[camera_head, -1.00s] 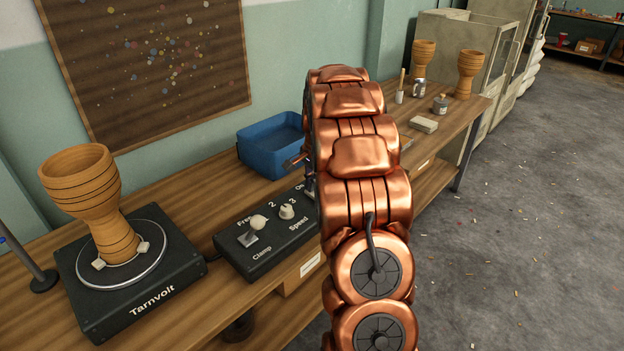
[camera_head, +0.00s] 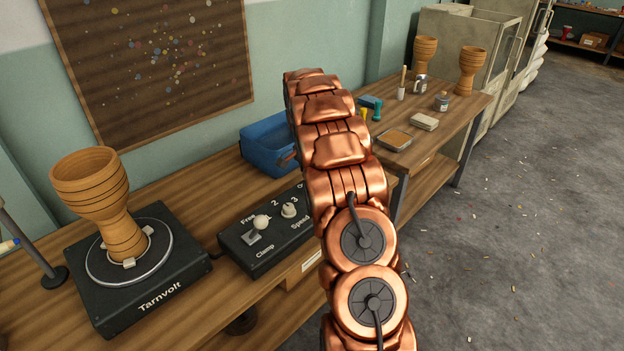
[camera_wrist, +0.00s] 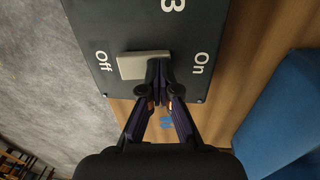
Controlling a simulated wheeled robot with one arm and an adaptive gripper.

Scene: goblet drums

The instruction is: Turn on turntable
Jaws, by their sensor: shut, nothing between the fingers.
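The turntable (camera_head: 175,262) is a black box marked "Tarnvolt" with a round plate. A banded wooden goblet drum (camera_head: 92,178) stands upright on it, with pale clamp blocks (camera_head: 129,263) at its foot. The black control box (camera_head: 255,255) lies to its right, its right end hidden behind my arm. In the wrist view, a light grey switch (camera_wrist: 135,66) sits on the box between "Off" at left and "On" at right. My gripper (camera_wrist: 160,76) is shut and empty, its tips at the switch's "On"-side end; contact is unclear. The head view hides the gripper.
A blue bin (camera_head: 262,143) stands behind the control box, near my arm. A lamp-like stand (camera_head: 54,277) is left of the turntable. Beyond my arm the bench holds a tray (camera_head: 394,140), a teal tool, jars and two more goblets. Open floor lies to the right.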

